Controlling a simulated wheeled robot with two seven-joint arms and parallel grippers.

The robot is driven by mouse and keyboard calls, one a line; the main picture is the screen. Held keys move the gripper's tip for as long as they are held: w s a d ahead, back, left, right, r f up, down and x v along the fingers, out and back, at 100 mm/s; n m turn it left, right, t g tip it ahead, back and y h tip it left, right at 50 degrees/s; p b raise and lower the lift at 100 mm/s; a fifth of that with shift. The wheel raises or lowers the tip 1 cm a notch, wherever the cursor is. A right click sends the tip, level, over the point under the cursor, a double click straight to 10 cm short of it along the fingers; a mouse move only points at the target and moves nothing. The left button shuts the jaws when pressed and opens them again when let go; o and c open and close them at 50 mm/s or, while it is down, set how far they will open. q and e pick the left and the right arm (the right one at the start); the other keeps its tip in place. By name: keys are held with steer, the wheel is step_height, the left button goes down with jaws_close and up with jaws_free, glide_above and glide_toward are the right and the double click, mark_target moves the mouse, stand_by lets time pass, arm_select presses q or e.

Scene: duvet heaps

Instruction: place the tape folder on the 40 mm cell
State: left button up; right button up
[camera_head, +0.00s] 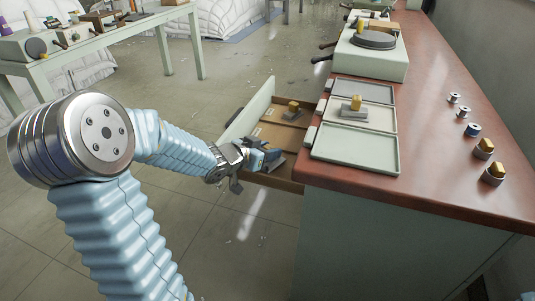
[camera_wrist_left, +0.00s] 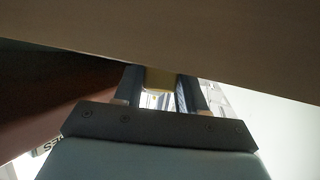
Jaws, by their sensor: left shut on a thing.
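My left gripper (camera_head: 264,158) is low over the near end of the open drawer (camera_head: 248,177). It is shut on a tape folder whose yellow block (camera_wrist_left: 158,78) shows between the fingers in the left wrist view; in the head view the fingers mostly hide it. Whether it touches the drawer floor cannot be told. A third folder (camera_head: 354,108) lies on the middle tray on the counter. The cell size labels are too small to read. My right gripper is not in view.
The counter (camera_head: 432,125) stands right of the drawer, with shallow trays (camera_head: 357,150) along its edge. Several small spools and yellow-topped pieces (camera_head: 484,147) stand at its right. A pale drawer front (camera_head: 248,110) borders the drawer's left. A side table (camera_head: 115,37) is at the back left.

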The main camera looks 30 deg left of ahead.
arm_select(q)
steer(key=shift+f, duration=0.25)
steer(key=shift+f, duration=0.15)
steer(key=o, duration=1.1)
steer(key=shift+o, duration=0.2)
steer(key=shift+s+r, duration=0.2)
steer(key=shift+r, duration=0.2)
steer(key=p+v, duration=0.1)
steer(key=v, duration=1)
steer(key=shift+s+p, duration=0.3)
steer(key=shift+a, duration=0.1)
